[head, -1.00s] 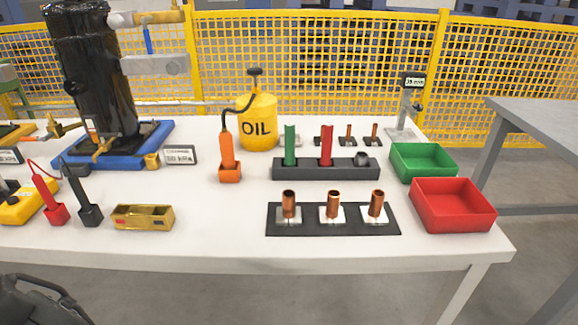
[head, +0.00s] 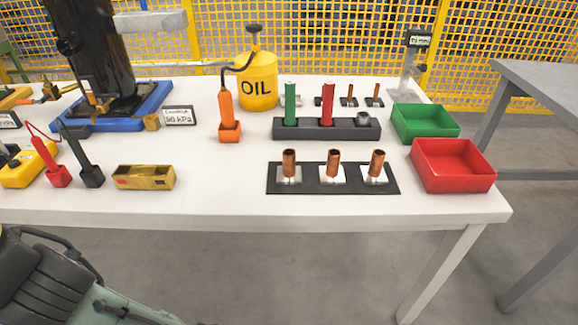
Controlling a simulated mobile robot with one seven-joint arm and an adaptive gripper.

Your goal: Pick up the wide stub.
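Three copper stubs stand upright on white squares on a black strip at the front of the table: a left one (head: 289,162), a middle one (head: 333,162) and a right one (head: 377,162). They look close in width, and I cannot tell for sure which is the wide stub. My gripper is not in view; only dark and pale green parts, probably my arm, show at the lower left.
A grey holder (head: 300,131) with green and red tubes stands behind the black strip (head: 312,187). A red bin (head: 455,178) and a green bin (head: 425,133) are at the right. A brass block (head: 144,178), orange tool (head: 228,112) and yellow oil can (head: 258,82) stand left of it.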

